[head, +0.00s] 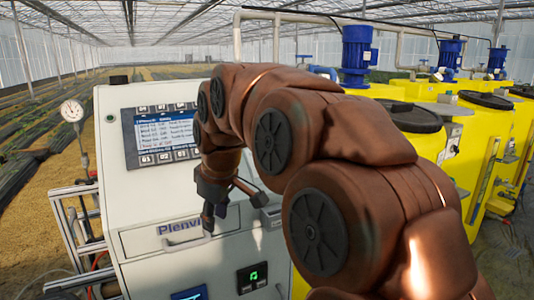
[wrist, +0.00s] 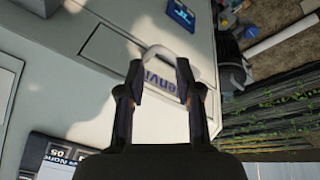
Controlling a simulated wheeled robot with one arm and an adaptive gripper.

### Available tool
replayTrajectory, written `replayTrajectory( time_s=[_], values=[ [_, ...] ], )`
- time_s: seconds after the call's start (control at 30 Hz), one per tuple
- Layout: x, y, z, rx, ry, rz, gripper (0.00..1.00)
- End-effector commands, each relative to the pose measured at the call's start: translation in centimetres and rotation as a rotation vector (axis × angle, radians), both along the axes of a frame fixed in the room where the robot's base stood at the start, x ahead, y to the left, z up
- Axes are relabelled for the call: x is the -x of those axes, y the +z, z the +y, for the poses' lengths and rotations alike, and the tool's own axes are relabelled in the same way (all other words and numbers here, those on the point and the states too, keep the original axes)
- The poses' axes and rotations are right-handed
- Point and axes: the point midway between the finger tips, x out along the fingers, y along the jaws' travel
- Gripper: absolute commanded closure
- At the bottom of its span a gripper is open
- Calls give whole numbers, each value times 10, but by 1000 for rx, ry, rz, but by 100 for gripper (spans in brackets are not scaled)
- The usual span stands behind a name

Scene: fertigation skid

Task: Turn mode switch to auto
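The white control cabinet (head: 150,218) stands in front of me with a screen (head: 160,135) on its upper face. I cannot pick out the mode switch in either view; my arm covers part of the cabinet's right side. My gripper (head: 222,208) points down in front of the cabinet's "Plenvi" panel. In the wrist view my gripper (wrist: 159,70) has its two fingers apart with no object held. A pale curved handle (wrist: 168,52) shows at and beyond the fingertips; I cannot tell whether they touch it.
A small black panel with a green symbol (head: 252,277) and a blue plate (head: 189,293) sit low on the cabinet. A gauge (head: 72,111) stands at the left. Yellow tanks (head: 482,135) with blue motors (head: 357,50) stand at the right.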

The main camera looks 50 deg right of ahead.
Motion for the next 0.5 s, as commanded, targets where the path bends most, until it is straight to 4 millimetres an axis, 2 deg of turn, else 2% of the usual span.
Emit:
replayTrajectory(
  time_s=[0.03, 0.1, 0.3, 0.4, 0.5],
  values=[
    [-11, 16, -23, 22, 2, -31, 66],
    [-21, 37, -52, 60, 15, -73, 66],
    [-32, 89, -133, 172, 31, -156, 66],
    [-31, 106, -164, 218, 32, -179, 66],
    [-28, 117, -184, 251, 33, -191, 66]
  ],
)
